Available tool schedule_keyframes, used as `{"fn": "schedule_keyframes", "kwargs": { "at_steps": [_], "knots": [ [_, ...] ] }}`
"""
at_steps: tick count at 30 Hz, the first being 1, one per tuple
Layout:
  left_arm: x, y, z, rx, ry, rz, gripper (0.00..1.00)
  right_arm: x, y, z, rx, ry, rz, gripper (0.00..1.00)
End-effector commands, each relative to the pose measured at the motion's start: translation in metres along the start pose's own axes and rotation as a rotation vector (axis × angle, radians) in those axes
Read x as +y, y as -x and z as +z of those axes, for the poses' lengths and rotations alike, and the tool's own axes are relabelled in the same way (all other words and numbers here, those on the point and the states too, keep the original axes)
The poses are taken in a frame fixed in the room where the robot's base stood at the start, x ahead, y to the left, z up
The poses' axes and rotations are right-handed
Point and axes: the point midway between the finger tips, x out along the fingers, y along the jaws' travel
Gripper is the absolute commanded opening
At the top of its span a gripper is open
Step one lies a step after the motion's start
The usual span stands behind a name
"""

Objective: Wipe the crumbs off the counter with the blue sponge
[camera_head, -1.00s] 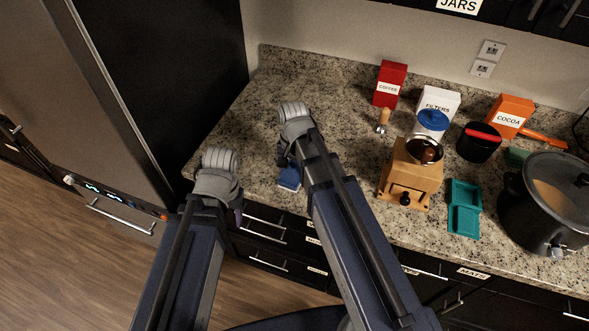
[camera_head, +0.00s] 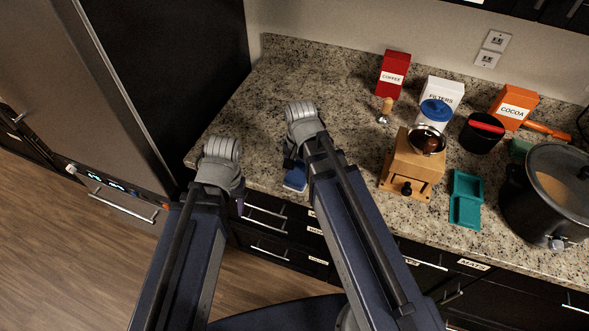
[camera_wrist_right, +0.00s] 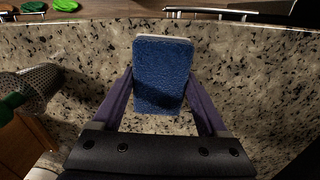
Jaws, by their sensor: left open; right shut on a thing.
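The blue sponge (camera_head: 295,179) is at the counter's front edge, below my right gripper (camera_head: 291,160). In the right wrist view the sponge (camera_wrist_right: 162,75) sits between the two purple fingers of that gripper (camera_wrist_right: 160,95), which is shut on it; its pale backing shows along the top edge. I cannot tell whether the sponge touches the counter. My left gripper (camera_head: 239,206) is open at the counter's front left corner, mostly hidden behind its wrist. The counter (camera_head: 262,105) is speckled granite, and I cannot make out crumbs against the speckles.
To the right stand a wooden grinder (camera_head: 410,170), a teal tray (camera_head: 466,200), a black stockpot (camera_head: 545,200) and a black canister (camera_head: 481,133). Behind are red (camera_head: 394,72), white (camera_head: 442,90) and orange boxes (camera_head: 515,105). The counter's left part is clear.

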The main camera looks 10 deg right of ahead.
Motion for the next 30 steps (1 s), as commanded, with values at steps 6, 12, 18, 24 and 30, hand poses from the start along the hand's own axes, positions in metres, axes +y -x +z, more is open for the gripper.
{"fn": "schedule_keyframes", "kwargs": {
  "at_steps": [6, 12, 18, 24, 30],
  "knots": [
    [0.000, 0.000, 0.000, 0.000, 0.000, 0.000, 0.54, -0.001, 0.000, -0.004, 0.001, 0.000, -0.001, 0.32],
    [0.000, -0.002, 0.000, 0.000, 0.000, 0.000, 0.54, -0.003, -0.002, -0.019, 0.001, 0.000, -0.001, 0.32],
    [0.000, -0.003, 0.000, 0.000, 0.000, 0.000, 0.54, -0.004, -0.003, -0.035, 0.002, 0.000, -0.001, 0.32],
    [0.000, -0.003, 0.000, 0.000, 0.000, 0.000, 0.54, -0.004, -0.003, -0.037, 0.004, 0.001, -0.001, 0.32],
    [0.000, -0.003, 0.000, 0.000, 0.000, 0.000, 0.54, -0.005, -0.003, -0.047, 0.005, -0.001, -0.001, 0.32]
  ]
}}
